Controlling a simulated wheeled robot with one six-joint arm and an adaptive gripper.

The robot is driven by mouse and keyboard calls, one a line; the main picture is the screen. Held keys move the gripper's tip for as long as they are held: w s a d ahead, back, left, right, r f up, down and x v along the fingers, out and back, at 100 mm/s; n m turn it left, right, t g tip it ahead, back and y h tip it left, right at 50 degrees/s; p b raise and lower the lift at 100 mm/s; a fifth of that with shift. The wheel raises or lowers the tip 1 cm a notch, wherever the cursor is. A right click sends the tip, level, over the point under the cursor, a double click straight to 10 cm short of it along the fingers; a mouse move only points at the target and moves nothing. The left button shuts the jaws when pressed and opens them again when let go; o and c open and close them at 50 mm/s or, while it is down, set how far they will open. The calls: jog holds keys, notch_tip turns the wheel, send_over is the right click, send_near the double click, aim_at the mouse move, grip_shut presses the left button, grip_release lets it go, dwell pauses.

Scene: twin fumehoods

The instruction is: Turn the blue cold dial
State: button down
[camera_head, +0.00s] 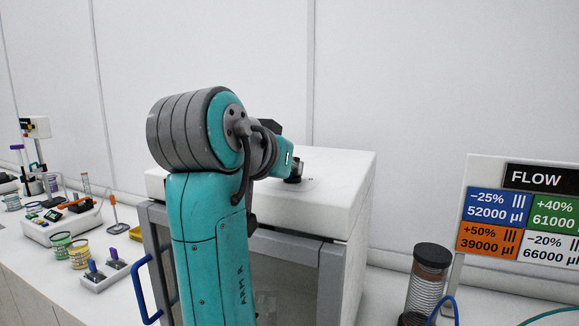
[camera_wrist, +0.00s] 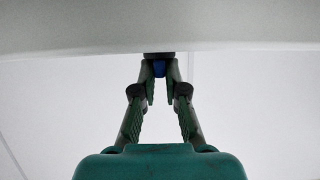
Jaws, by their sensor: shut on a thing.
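In the wrist view my gripper (camera_wrist: 160,72) has its two fingertips shut on the blue cold dial (camera_wrist: 159,68). Only a small blue patch of the dial shows between the fingertips, with a dark part against the white surface above it in the picture. In the head view my gripper (camera_head: 294,179) is partly hidden behind my wrist, at the top of the white box (camera_head: 335,180). I cannot make out the dial's blue or its turn angle in the head view.
The white box has a grey-framed front door with a blue handle (camera_head: 146,290). To the right stand a dark-capped coiled column (camera_head: 429,275) and a FLOW sign (camera_head: 530,177). Beakers (camera_head: 78,252) and small instruments crowd the left counter. The box top around my gripper looks clear.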

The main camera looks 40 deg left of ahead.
dwell(0.4)
jog(key=c, duration=1.2)
grip_release()
jog(key=v, duration=0.7)
jog(key=shift+s+r, duration=0.1)
jog(key=shift+s, duration=0.15)
